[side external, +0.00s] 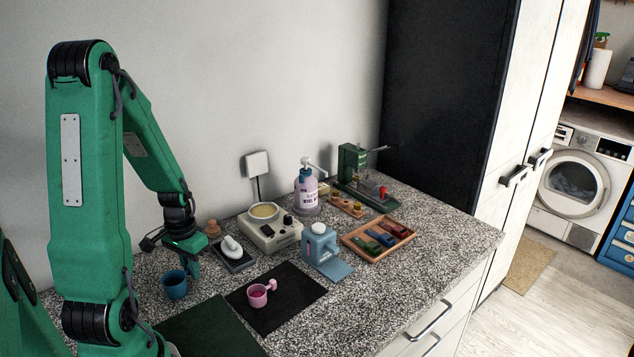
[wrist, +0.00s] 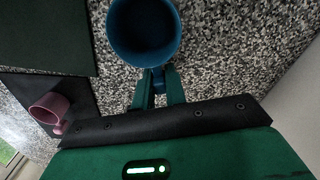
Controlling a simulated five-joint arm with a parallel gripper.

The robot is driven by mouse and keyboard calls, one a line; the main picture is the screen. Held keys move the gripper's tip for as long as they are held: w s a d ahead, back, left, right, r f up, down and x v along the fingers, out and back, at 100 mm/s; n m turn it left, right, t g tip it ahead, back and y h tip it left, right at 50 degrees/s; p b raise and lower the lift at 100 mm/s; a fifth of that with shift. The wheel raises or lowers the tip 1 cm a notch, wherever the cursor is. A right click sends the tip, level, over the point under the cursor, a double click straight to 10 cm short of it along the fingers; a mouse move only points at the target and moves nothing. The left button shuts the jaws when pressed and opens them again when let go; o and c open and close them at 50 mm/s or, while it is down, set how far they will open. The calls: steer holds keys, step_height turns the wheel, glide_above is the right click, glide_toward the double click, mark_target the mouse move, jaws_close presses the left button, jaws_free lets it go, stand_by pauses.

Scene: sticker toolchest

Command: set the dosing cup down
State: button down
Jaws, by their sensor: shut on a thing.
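The dosing cup appears to be the blue, open-topped cup (side external: 174,286), upright over the speckled counter at the left in the side view. It also shows at the top of the wrist view (wrist: 118,42), its inside dark and apparently empty. My gripper (side external: 192,268) is at its right side, pointing down. In the wrist view my gripper (wrist: 157,84) is shut on a small blue part at the cup's near edge, probably its handle. I cannot tell whether the cup's base touches the counter.
A pink cup (side external: 257,298) sits on a black mat (side external: 294,308); a dark green mat (side external: 210,330) lies in front. A dark pad with a white object (side external: 232,250), a beige device (side external: 271,233) and a blue dispenser (side external: 319,242) stand behind. The counter's right front is clear.

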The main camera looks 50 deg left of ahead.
steer(key=shift+r, duration=2.05)
steer(key=w+d+r, duration=0.3)
steer(key=d+r, duration=0.3)
steer(key=d, duration=0.5)
steer(key=shift+w+r, duration=0.25)
steer(key=shift+r, duration=0.1)
